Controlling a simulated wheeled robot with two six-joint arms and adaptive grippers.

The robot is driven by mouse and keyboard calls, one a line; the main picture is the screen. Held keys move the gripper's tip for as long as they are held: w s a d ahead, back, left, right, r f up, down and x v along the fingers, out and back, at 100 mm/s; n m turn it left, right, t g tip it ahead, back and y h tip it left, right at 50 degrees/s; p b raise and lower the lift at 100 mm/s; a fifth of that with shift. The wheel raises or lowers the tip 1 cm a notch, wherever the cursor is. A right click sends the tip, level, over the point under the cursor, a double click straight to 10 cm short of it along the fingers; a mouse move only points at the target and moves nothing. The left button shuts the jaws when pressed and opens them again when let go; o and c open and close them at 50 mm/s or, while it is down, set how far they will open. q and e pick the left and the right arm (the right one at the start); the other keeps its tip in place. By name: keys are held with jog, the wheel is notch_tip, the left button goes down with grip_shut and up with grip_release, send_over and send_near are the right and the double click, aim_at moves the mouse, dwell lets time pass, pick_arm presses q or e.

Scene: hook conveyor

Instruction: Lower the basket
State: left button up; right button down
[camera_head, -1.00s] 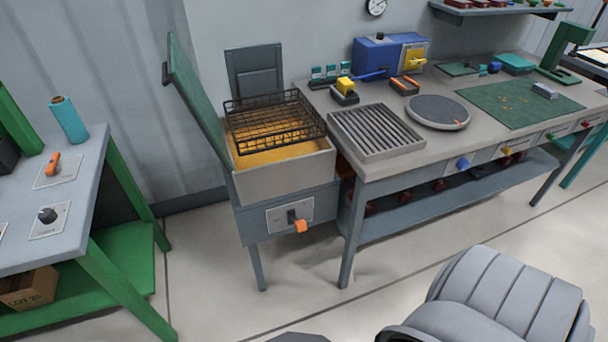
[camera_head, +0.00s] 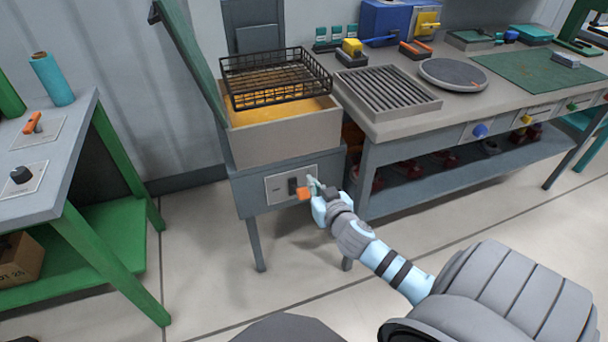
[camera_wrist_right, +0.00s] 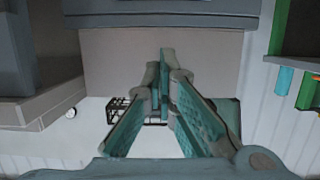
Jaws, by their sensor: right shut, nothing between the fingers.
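The black wire basket (camera_head: 275,78) sits level at the top of an open tank (camera_head: 283,137), above orange liquid (camera_head: 270,97). Part of a black wire frame, likely the basket, shows in the wrist view (camera_wrist_right: 117,109). On the panel below the tank is a dark switch with an orange-tipped lever (camera_head: 304,193). My right gripper (camera_head: 313,187) is at the right side of this lever, fingers shut and empty. Whether it touches the lever is unclear. The fingers show closed together in the wrist view (camera_wrist_right: 165,60); the lever is not recognisable there. My left gripper is not in view.
A green lid (camera_head: 188,58) stands open at the tank's left. A workbench (camera_head: 390,125) with a slatted tray (camera_head: 387,90) and a round plate (camera_head: 453,75) adjoins on the right. A green-legged table (camera_head: 60,165) stands left. Floor in front of the tank is clear.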

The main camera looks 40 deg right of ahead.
jog(key=b, duration=0.3)
send_over(304, 189)
jog(key=w, duration=0.2)
jog(key=f, duration=0.2)
jog(key=shift+s+d+f, duration=0.2)
jog(key=shift+d+f, duration=0.15)
jog(key=shift+f, duration=0.05)
jog(key=f, duration=0.2)
jog(key=s+f, duration=0.1)
jog(key=shift+s+a+b, duration=0.1)
jog(key=shift+a+b, duration=0.15)
jog(key=shift+b, duration=0.15)
jog(key=shift+s+f, duration=0.15)
jog(key=shift+s, duration=0.1)
jog(key=shift+a, duration=0.1)
